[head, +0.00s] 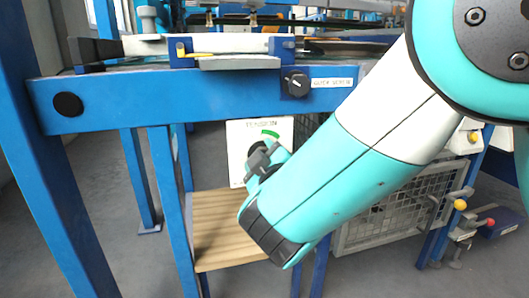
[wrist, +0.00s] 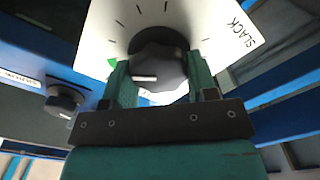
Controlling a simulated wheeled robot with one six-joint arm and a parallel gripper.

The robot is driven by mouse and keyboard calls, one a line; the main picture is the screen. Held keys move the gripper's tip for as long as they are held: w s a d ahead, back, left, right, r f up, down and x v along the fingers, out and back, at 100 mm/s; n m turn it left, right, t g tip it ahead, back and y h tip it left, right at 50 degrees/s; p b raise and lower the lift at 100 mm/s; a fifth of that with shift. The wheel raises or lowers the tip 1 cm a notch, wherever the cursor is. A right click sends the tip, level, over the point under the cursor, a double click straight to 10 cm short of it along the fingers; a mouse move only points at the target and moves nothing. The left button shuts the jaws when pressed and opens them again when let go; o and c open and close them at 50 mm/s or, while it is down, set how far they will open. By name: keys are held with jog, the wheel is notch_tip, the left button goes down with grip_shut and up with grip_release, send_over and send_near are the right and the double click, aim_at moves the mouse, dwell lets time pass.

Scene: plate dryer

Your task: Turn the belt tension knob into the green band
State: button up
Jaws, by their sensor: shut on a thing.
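The belt tension knob (wrist: 158,66) is dark and round with a white pointer line, on a white dial panel marked TENSION (head: 240,135). My gripper (wrist: 160,78) is shut on the knob, one teal finger on each side. In the head view my gripper (head: 262,160) is in front of the panel and hides most of the knob. The green band (head: 270,134) shows at the dial's upper right. In the wrist view a sliver of green (wrist: 112,63) shows beside the left finger; the pointer line lies roughly level, left of centre. I cannot tell whether it meets the band.
A second black knob (head: 296,83) with a white label sits on the blue beam (head: 200,98) above the panel. A slatted wooden shelf (head: 225,225) is below. A wire mesh guard (head: 385,220) stands behind my arm. Blue posts flank the left side.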

jog(key=n+p, duration=0.2)
jog(key=n, duration=0.4)
jog(key=shift+a+p, duration=0.1)
jog(key=shift+p, duration=0.3)
jog(key=shift+f, duration=0.15)
jog(key=o, duration=0.9)
jog(key=shift+s, duration=0.1)
jog(key=b+v, duration=1.2)
jog(key=v, duration=0.5)
jog(key=shift+s, duration=0.2)
